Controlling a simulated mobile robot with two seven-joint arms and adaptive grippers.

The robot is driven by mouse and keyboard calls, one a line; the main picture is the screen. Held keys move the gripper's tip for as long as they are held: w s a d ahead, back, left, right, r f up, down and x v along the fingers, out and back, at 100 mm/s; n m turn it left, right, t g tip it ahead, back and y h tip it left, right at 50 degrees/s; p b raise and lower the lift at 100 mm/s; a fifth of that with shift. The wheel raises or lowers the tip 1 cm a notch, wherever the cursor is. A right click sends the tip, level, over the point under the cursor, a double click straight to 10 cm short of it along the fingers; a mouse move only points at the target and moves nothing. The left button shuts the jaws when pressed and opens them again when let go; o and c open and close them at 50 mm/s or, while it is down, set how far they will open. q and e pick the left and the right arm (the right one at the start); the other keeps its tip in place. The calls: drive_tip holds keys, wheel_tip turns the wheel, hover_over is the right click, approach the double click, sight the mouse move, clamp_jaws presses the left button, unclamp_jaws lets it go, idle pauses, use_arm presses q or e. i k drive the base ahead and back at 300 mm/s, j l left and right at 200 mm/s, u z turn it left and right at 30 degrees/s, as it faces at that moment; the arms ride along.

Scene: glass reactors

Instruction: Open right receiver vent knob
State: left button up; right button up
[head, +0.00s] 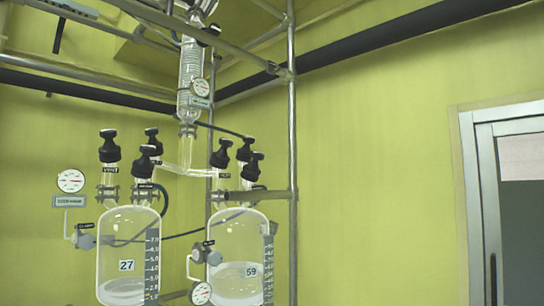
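The right receiver (238,258) is a clear glass vessel marked 59 with pale liquid in its lower part. Three black knobs stand on its top: one at the left (220,154), one behind (244,149) and one at the right front (252,167). A small dark label (224,175) sits below the left knob, but its text is too small to read surely. I cannot tell which of the knobs is the vent knob or whether it is open. Neither of my grippers is in view.
The left receiver (127,258), marked 27, stands beside it with its own black knobs (109,146). A glass condenser (190,80) rises above. A metal frame post (292,150) stands just right of the right receiver. Gauges (200,292) and side valves (207,255) sit in front. A door (512,200) is at far right.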

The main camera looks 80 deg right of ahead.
sight(246, 138)
drive_tip(key=z, duration=2.4)
